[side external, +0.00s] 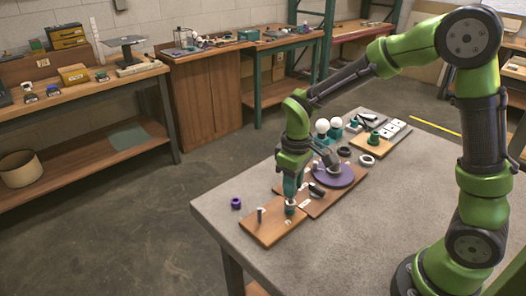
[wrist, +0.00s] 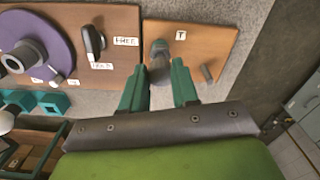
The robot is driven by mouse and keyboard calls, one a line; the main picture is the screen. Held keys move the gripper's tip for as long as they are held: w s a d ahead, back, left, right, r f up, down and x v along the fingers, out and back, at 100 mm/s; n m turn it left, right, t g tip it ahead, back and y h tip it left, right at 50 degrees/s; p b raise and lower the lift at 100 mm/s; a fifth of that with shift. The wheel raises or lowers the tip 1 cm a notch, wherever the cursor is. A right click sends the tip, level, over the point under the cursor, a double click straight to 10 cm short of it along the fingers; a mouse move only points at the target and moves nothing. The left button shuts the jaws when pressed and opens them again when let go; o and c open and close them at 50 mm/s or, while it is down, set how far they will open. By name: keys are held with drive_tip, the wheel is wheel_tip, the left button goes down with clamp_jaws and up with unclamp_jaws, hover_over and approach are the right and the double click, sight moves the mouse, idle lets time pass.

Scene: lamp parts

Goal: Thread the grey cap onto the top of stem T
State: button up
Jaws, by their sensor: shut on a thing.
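My gripper (wrist: 158,66) is shut on the grey cap (wrist: 158,73), which sits between the green fingertips in the wrist view. The cap is over the wooden board marked T (wrist: 218,36), in line with stem T (wrist: 160,47), whose grey body shows just beyond the fingers. In the side view my gripper (side external: 290,198) points down over the right part of that board (side external: 268,233). The fingers hide most of the cap and stem there, so I cannot tell how far the cap is seated on the thread.
A short grey peg (side external: 261,214) stands on the same board. Beside it lies a larger board with a purple disc (side external: 336,176) and a black handle (side external: 317,189). A purple nut (side external: 236,203) lies on the grey table. The table's front is clear.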

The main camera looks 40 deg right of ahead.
drive_tip(key=shift+f, duration=1.25)
idle(1.3)
drive_tip(key=o, duration=0.4)
clamp_jaws()
drive_tip(key=shift+f, duration=0.2)
drive_tip(key=m, duration=0.3)
drive_tip(key=shift+a, duration=0.1)
drive_tip(key=m, duration=0.4)
drive_tip(key=shift+f, duration=0.1)
drive_tip(key=shift+s, duration=0.1)
